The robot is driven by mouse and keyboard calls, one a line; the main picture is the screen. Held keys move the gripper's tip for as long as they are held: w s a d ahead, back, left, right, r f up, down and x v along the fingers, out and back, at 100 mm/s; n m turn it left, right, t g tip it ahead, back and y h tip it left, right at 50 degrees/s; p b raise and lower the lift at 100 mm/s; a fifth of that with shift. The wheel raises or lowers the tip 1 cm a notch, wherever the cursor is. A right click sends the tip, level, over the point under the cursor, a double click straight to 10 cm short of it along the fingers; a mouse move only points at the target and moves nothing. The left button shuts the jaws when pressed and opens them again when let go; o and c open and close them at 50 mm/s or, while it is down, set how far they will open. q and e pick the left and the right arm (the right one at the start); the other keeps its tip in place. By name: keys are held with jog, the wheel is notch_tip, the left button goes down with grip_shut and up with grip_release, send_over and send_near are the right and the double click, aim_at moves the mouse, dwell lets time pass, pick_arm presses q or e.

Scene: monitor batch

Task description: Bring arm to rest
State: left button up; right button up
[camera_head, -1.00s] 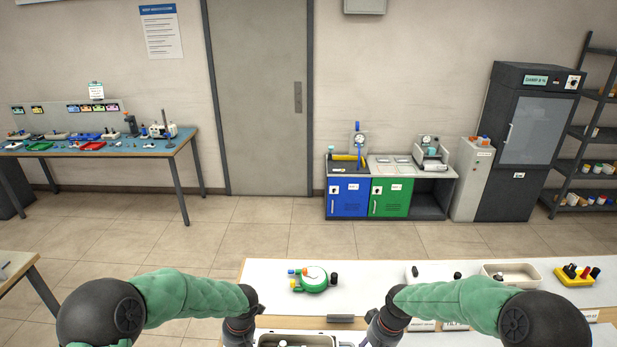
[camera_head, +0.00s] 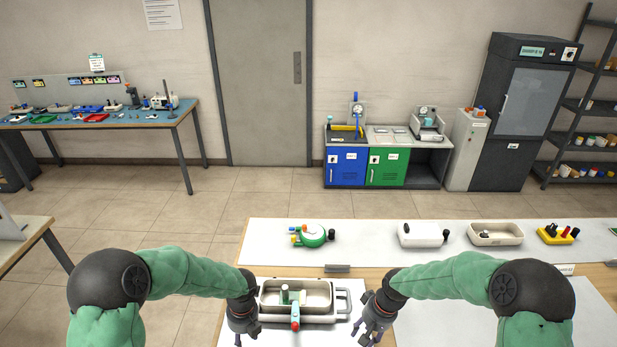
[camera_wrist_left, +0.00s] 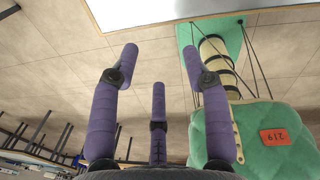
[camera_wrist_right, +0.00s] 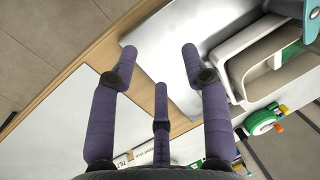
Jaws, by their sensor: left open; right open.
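My left gripper (camera_head: 243,325) is left of the cream tray in the head view, at the near table's edge. In the left wrist view its fingers (camera_wrist_left: 165,70) are spread and empty, with floor behind them. My right gripper (camera_head: 372,330) is right of the tray, over the white table surface. In the right wrist view its fingers (camera_wrist_right: 158,72) are spread and empty, apart from the tray. Both arms are bent inward at the front of the table.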

pick_arm(q)
jog(key=s+d+f+m+h, duration=0.3)
jog(key=s+f+m, duration=0.6)
jog(key=m, duration=0.9)
jog(key=s+d+f+m+h, duration=0.2)
jog(key=s+d+f+m, duration=0.35)
jog(key=s+m, duration=0.95)
pick_arm(e)
jog(key=s+a+f+m+y, duration=0.1)
jog(key=s+a+f+m, duration=0.1)
jog(key=s+f, duration=0.75)
jog(key=s+a+f+m, duration=0.1)
jog(key=s+a+f, duration=0.2)
jog(key=s+f, duration=0.65)
pick_arm(q)
jog(key=w+f+m+b, duration=0.3)
jog(key=w+f+b, duration=0.2)
jog(key=f+b, duration=0.3)
jog(key=shift+m+t, duration=0.3)
jog(key=shift+t, duration=0.1)
pick_arm(e)
jog(key=shift+n, duration=0.5)
jog(key=x, duration=0.4)
jog(key=shift+s+a, duration=0.15)
jog(key=shift+s, duration=0.25)
